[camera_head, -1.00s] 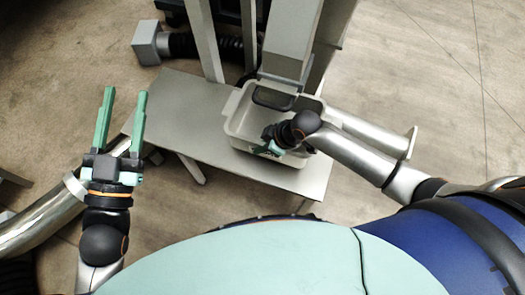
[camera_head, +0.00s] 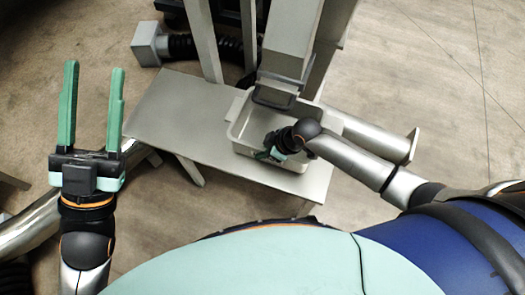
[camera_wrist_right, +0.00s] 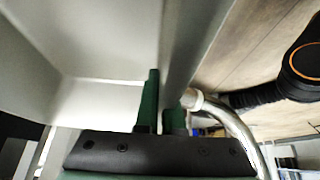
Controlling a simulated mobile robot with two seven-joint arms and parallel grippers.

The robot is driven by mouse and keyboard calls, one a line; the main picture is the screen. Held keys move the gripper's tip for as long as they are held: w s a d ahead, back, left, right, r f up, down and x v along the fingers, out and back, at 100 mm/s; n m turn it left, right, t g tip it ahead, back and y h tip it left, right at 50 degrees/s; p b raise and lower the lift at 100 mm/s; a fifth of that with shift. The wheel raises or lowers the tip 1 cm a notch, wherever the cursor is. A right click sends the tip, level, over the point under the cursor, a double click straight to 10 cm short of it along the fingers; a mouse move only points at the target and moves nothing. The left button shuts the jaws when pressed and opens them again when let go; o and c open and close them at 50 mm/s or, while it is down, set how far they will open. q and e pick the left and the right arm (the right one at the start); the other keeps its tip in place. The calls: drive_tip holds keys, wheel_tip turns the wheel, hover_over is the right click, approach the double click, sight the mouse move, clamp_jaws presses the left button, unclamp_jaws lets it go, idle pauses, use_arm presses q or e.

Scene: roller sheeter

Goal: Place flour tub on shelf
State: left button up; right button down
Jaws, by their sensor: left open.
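The flour tub (camera_head: 238,132) is a pale grey open box at the right part of the grey metal shelf (camera_head: 175,110), partly under the machine's chute. Whether it rests flat on the shelf or is slightly above it I cannot tell. My right gripper (camera_head: 268,155) is at the tub's near side. In the right wrist view, its green fingers (camera_wrist_right: 160,115) stand close together on either side of the tub's wall (camera_wrist_right: 100,95), gripping it. My left gripper (camera_head: 92,108) is open and empty, left of the shelf, its fingers pointing up the picture.
The machine's metal chute (camera_head: 287,50) comes down over the tub's far part. A metal bar with an end plate (camera_head: 412,146) lies right of the tub. A curved metal tube (camera_head: 30,222) is at left, under my left arm. The shelf's left half is bare.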

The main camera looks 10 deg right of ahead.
drive_tip(key=shift+w, duration=0.1)
drive_tip(key=c, duration=1.5)
unclamp_jaws()
drive_tip(key=shift+f, duration=0.1)
drive_tip(key=o, duration=0.5)
drive_tip(key=shift+c, duration=0.2)
